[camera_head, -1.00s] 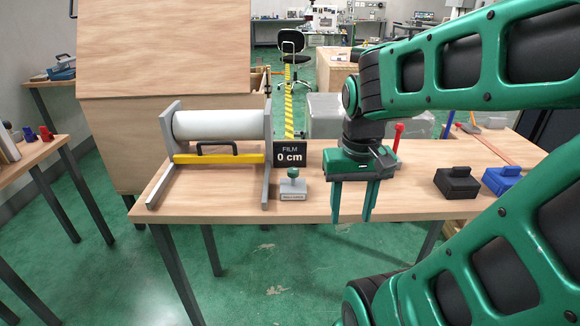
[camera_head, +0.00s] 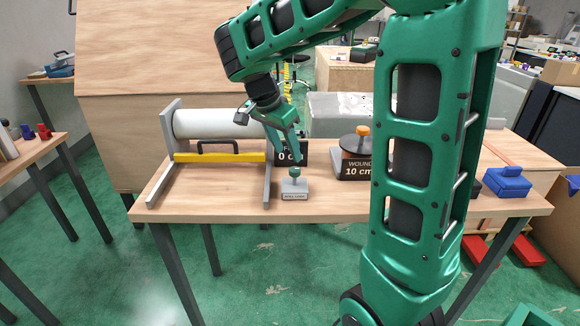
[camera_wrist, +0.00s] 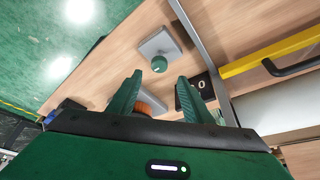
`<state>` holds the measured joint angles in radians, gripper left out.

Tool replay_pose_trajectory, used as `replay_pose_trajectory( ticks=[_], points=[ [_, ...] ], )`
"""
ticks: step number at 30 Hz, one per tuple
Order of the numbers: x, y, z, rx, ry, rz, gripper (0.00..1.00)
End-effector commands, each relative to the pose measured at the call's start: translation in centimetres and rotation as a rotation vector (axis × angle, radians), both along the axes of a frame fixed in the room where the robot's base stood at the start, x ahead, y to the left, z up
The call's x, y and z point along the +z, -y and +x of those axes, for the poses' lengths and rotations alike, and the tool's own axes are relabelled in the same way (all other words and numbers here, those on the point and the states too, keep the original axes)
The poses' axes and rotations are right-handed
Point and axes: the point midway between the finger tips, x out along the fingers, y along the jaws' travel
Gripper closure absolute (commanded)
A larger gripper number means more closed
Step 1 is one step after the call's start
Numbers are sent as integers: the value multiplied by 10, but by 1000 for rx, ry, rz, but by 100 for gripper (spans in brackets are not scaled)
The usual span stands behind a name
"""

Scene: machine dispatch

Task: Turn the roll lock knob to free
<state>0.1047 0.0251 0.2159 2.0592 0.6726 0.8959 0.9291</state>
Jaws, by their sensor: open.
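The roll lock is a small grey block (camera_head: 294,190) on the bench with a green round knob (camera_head: 295,172) on top. It stands right of the roll stand's near right leg. In the wrist view, the knob (camera_wrist: 159,64) sits on its grey plate (camera_wrist: 153,45), beyond and between my open fingertips. My gripper (camera_head: 294,159) is open, empty and tilted just above the knob. The wrist view shows both green fingers of my gripper (camera_wrist: 160,78) apart. I cannot tell whether a finger touches the knob. Its marking for the locked or free side is not legible.
A white film roll (camera_head: 205,123) lies in a grey stand with a yellow bar (camera_head: 222,158). The FILM sign (camera_head: 304,153) is partly behind my gripper. A winder with an orange knob (camera_head: 362,131) and a 10 cm sign (camera_head: 356,170) stands right. A blue block (camera_head: 508,182) is farther right.

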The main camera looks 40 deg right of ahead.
Motion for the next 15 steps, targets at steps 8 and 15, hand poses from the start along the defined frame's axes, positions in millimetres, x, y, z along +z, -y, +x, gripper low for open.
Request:
replay_pose_trajectory(
  ticks=[8,15],
  points=[
    [-46,18,2,0,-5,2,55],
    [-66,27,4,1,-3,1,55]
  ],
)
